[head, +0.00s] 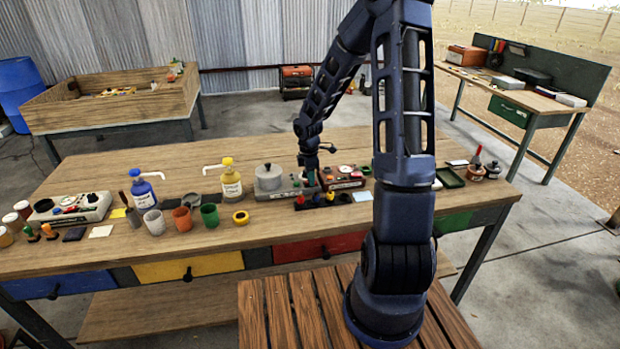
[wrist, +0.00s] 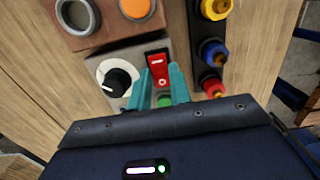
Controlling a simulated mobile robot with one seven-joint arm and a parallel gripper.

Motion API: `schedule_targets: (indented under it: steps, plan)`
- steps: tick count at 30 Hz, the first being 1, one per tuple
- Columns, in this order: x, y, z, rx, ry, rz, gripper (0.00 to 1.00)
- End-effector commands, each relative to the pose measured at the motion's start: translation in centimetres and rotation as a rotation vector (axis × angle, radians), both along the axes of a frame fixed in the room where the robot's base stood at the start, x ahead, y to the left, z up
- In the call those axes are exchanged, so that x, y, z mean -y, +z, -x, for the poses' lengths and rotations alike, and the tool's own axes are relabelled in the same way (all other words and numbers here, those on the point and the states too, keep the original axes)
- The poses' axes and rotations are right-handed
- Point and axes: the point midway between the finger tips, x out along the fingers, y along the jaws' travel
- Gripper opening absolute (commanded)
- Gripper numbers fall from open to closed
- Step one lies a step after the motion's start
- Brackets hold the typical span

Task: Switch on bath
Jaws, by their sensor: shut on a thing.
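The bath is a grey unit with a round lidded pot (head: 269,177) on the middle of the wooden bench in the head view. The wrist view shows part of its grey panel (wrist: 97,68), with a black knob on a white dial (wrist: 118,82), a red rocker switch (wrist: 157,69) and a green part (wrist: 165,101). My gripper (wrist: 161,72) has its teal fingers on either side of the red switch, shut on it. In the head view my gripper (head: 311,181) is at the bath's right end, and its fingertips are hard to make out.
A red-brown box (wrist: 98,36) with an orange button adjoins the panel. A dark rack (head: 318,201) with coloured knobs stands close in front. Blue (head: 143,191) and yellow (head: 231,179) pump bottles and several cups stand to the left. The bench's front strip is mostly clear.

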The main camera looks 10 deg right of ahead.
Motion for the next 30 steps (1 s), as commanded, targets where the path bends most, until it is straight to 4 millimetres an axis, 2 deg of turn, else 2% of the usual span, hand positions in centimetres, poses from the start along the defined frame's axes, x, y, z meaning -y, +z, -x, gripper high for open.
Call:
schedule_targets:
  steps: [17,18,21,30]
  plan:
    - [0.12,0.01,0.07,0.001,0.000,-0.056,0.00]
    - [0.12,0.01,0.07,0.001,0.000,-0.056,0.24]
    - [0.13,0.02,0.05,0.002,0.000,-0.056,0.42]
    - [0.17,0.13,0.00,0.003,0.000,-0.056,0.42]
